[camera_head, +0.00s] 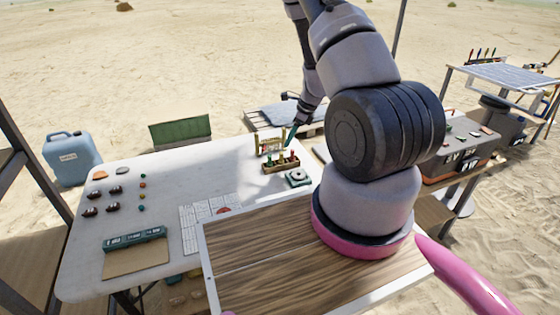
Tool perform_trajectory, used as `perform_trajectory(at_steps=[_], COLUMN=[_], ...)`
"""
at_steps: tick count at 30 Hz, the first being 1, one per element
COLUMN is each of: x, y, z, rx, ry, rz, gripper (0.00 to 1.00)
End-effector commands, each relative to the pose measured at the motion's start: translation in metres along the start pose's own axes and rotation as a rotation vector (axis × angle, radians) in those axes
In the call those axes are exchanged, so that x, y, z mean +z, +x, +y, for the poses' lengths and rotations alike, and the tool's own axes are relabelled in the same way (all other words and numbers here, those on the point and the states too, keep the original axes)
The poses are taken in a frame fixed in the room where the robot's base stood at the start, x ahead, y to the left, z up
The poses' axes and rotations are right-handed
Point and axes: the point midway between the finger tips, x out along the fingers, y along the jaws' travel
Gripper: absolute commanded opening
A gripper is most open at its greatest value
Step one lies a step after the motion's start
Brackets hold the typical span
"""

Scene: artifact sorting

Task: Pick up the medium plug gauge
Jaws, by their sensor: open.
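A small wooden rack (280,165) stands near the far right end of the pale table. Several small upright pieces with red and green parts show in it. They look like plug gauges, but they are too small to tell which is the medium one. My arm reaches over from the right and comes down at this rack. My gripper (291,134), small and dark, is just above and behind the rack's right part. It is open, with nothing visible held in it. The exact gap between its fingers and the pieces cannot be made out.
A yellow frame (270,144) stands just behind the rack. A white gridded sheet (205,218), brown lumps (98,208) and a dark green labelled holder (134,239) lie further left. The table's middle is mostly clear.

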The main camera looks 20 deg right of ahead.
Motion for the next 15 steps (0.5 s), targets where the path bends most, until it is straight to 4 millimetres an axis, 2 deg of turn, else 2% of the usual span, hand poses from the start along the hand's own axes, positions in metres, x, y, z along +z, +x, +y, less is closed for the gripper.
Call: perform_trajectory(at_steps=[3, 11, 15], x=[0.0, 0.0, 0.0], y=[0.02, 0.041, 0.063], z=[0.0, 0.002, 0.006], rx=[0.001, 0.002, 0.003], ry=[-0.001, -0.001, -0.002], rz=[0.001, 0.0, 0.001], gripper=[0.56, 0.56, 0.56])
